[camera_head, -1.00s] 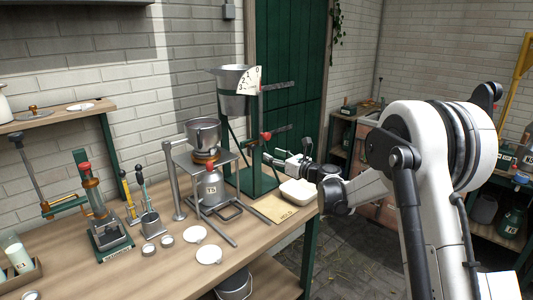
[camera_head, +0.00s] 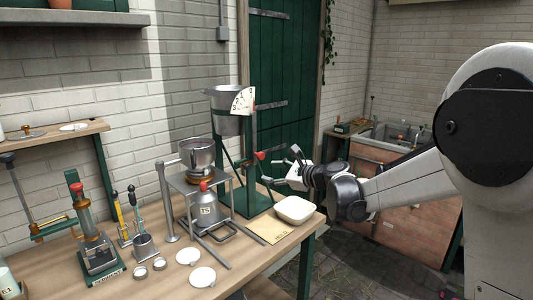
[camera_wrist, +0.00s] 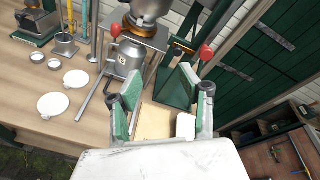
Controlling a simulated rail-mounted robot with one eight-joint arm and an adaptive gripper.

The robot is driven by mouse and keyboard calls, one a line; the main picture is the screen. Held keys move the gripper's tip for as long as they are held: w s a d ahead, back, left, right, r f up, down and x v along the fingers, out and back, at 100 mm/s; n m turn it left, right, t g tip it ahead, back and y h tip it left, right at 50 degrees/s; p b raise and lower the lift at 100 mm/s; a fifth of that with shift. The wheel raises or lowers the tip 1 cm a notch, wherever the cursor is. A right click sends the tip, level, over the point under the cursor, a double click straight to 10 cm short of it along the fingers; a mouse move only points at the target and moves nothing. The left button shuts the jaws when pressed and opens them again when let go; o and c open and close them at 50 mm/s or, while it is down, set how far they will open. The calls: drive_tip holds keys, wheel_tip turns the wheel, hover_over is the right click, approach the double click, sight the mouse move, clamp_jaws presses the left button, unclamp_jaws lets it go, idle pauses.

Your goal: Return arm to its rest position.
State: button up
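My gripper (camera_head: 281,168) is at the right end of the wooden bench, above and behind the white dish (camera_head: 295,210), beside the green stand (camera_head: 262,203). In the wrist view my gripper (camera_wrist: 158,90) has its two green-padded fingers spread wide, with nothing held between them. My arm reaches in from the right edge in the head view, bent and extended toward the bench.
A metal can marked T5 (camera_head: 206,211) sits under a small stand with a pot (camera_head: 201,153). A hopper with a dial (camera_head: 227,113) tops the green stand. A tan card (camera_head: 269,228) lies by the dish. A sink (camera_head: 398,137) stands behind my arm. Floor right of the bench is clear.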

drive_tip(key=s+d+r+n+g+h, duration=0.15)
drive_tip(key=s+n, duration=0.25)
drive_tip(key=s, duration=0.4)
drive_tip(key=s+d+n+h, duration=0.2)
drive_tip(key=s+d+n, duration=0.1)
drive_tip(key=s, duration=0.5)
drive_tip(key=s+d+n+g+h, duration=0.15)
drive_tip(key=s+n, duration=0.25)
drive_tip(key=s, duration=0.4)
drive_tip(key=s+d+f+n+h, duration=0.2)
drive_tip(key=s+d+n, duration=0.1)
drive_tip(key=s, duration=0.3)
drive_tip(key=s+d+f+n+h, duration=0.2)
drive_tip(key=s+d+f+n, duration=0.1)
drive_tip(key=s+d, duration=0.2)
drive_tip(key=s+d+f+n+h, duration=0.1)
drive_tip(key=s+d+f+n, duration=0.1)
drive_tip(key=s, duration=0.7)
drive_tip(key=shift+s+d+f+n+g+h, duration=0.2)
drive_tip(key=shift+d+f+n+g+h, duration=0.15)
drive_tip(key=shift+d+n, duration=0.45)
